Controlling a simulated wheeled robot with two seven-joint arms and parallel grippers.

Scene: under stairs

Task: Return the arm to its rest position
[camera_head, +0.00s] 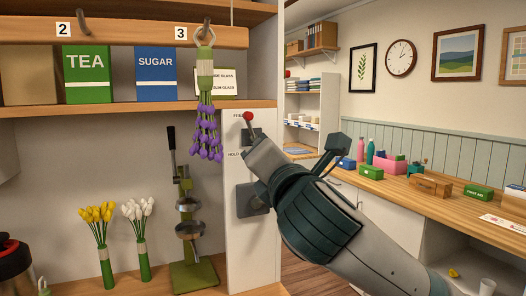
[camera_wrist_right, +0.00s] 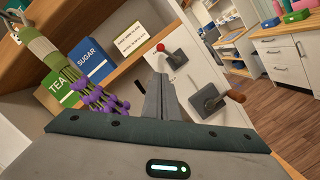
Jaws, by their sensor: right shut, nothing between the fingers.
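My right arm reaches in from the lower right in the head view. Its gripper (camera_head: 256,150) is shut and empty, in front of the white panel (camera_head: 238,264) with the levers. In the right wrist view the fingers (camera_wrist_right: 158,90) are together with nothing between them. The red-knobbed lever (camera_head: 249,120) shows just above the gripper in the head view, and beyond the fingertips in the wrist view (camera_wrist_right: 161,48). Whether they touch is unclear. A lower lever's grey plate (camera_head: 252,201) is partly behind my arm; its brown handle (camera_wrist_right: 236,96) shows in the wrist view. My left gripper is not in view.
A purple flower bunch (camera_head: 208,120) hangs from peg 3, left of my gripper. A green press (camera_head: 189,235) and two flower bunches (camera_head: 103,233) stand on the lower counter. A long wooden counter (camera_head: 450,199) with small boxes runs along the right wall.

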